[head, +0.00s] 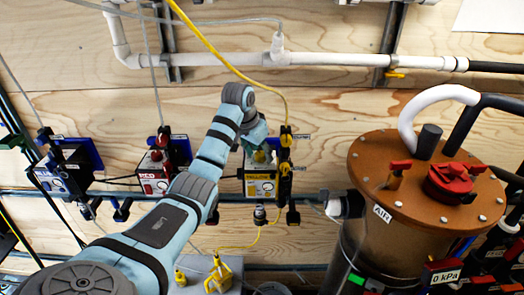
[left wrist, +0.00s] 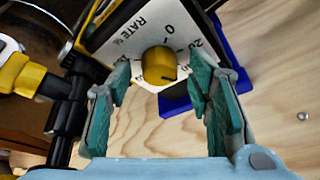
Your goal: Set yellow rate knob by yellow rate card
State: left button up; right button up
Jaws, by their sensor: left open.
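The yellow rate knob (left wrist: 159,65) sits on a dial plate (left wrist: 133,32) marked "RATE %" with a 0 and a 20 readable. My left gripper (left wrist: 168,95) is open, its teal fingers on either side of the knob; I cannot tell whether they touch it. In the head view my left gripper (head: 256,138) is at the top of the yellow-labelled unit (head: 261,188), partly covering it. A dark mark shows low on the knob, but its reading is unclear. I cannot make out a yellow rate card. My right gripper is not in view.
A red-labelled unit (head: 153,178) and a blue-labelled unit (head: 65,175) stand to the left. A brown-lidded canister (head: 424,185) stands to the right. A yellow hose (head: 222,57) runs down to the yellow unit. A black fitting (left wrist: 72,105) is close left of the fingers.

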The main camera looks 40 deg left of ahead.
pick_arm(q)
jog(key=shift+w+f, duration=0.1)
jog(key=shift+s, duration=0.2)
grip_shut()
jog(key=shift+n, duration=0.4)
jog(key=n+y, duration=0.1)
jog(key=n, duration=0.1)
jog(key=shift+w+d+n, duration=0.1)
jog(key=shift+d+n, duration=0.05)
jog(key=shift+n, duration=0.25)
jog(key=shift+r+n+g+y, duration=0.2)
jog(key=shift+n+g+y, duration=0.4)
jog(key=shift+n, duration=1)
grip_release()
jog(key=shift+w+f, duration=0.1)
